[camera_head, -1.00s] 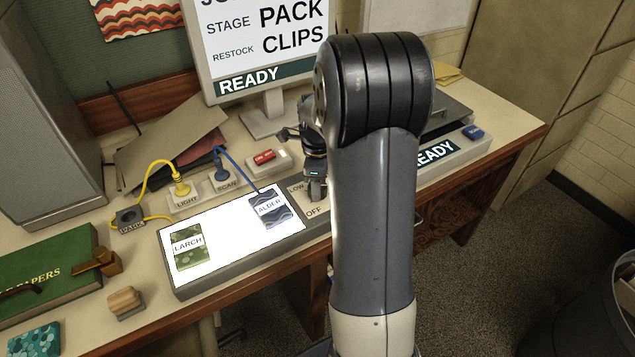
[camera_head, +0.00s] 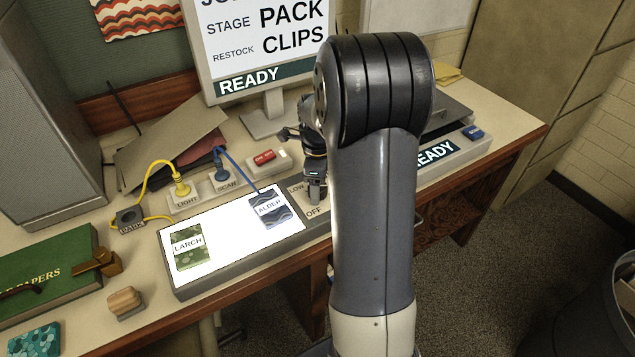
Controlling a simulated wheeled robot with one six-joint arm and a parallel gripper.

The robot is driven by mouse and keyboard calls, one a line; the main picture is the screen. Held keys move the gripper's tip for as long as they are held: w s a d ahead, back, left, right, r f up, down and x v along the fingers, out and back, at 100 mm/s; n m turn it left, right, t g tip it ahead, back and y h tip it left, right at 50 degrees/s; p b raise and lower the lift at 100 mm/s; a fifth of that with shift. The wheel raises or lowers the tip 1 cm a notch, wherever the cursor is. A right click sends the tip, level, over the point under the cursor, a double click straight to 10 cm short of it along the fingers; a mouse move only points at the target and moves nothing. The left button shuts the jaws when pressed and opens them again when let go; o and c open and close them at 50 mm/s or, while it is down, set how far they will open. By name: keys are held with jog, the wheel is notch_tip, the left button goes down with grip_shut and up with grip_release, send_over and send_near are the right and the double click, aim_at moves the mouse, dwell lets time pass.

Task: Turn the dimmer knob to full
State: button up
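My gripper (camera_head: 315,190) points down at the right end of the light panel, by the printed words LOW and OFF. The light panel (camera_head: 215,255) glows bright white. On it lie a green card marked LARCH (camera_head: 188,246) and a blue-grey card marked ALDER (camera_head: 270,208).
A monitor (camera_head: 262,50) reading READY is at the back. A green book (camera_head: 50,275) and a wooden block (camera_head: 125,302) lie at left.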

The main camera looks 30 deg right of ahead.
notch_tip(320, 180, up, 11)
dwell(0.4)
jog(key=shift+f, duration=0.2)
notch_tip(320, 180, down, 11)
jog(key=shift+r, duration=0.1)
dwell(0.4)
jog(key=shift+r, duration=0.1)
dwell(0.4)
